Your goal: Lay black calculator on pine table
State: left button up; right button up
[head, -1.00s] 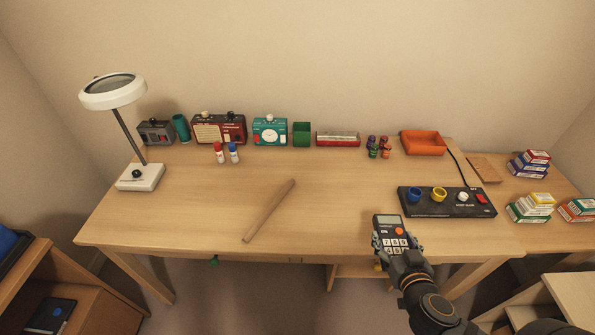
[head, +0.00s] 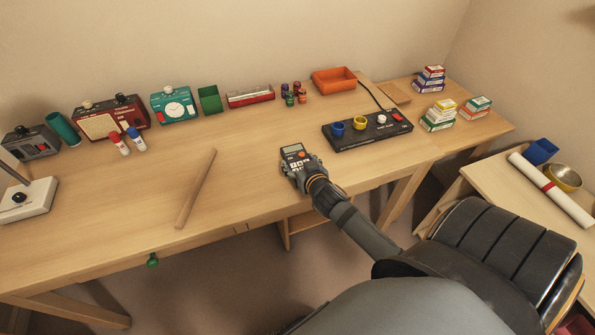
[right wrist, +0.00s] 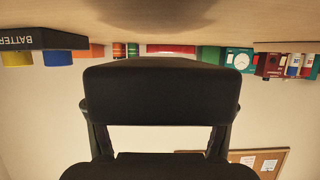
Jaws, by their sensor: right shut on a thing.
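The black calculator (head: 294,152), with a grey screen and an orange key, is held face up by my right gripper (head: 304,170) near the front of the long pine-coloured table (head: 240,180). It is left of the black control panel. Whether it touches the tabletop cannot be told. In the right wrist view, the dark body of the calculator (right wrist: 160,105) fills the middle between my fingers, and the tabletop (right wrist: 160,20) shows at the top. My left gripper is out of view.
The black panel (head: 368,133) with coloured cups stands to the right of the calculator. A wooden rod (head: 196,188) lies to its left. Radios, a clock and an orange tray (head: 335,80) line the back. Bare tabletop lies between the rod and the calculator.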

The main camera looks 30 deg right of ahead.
jog(key=shift+w+f, duration=0.2)
jog(key=shift+f, duration=0.05)
jog(key=shift+w+f, duration=0.15)
jog(key=shift+f, duration=1.45)
jog(key=o, duration=1.3)
jog(key=shift+f, duration=0.1)
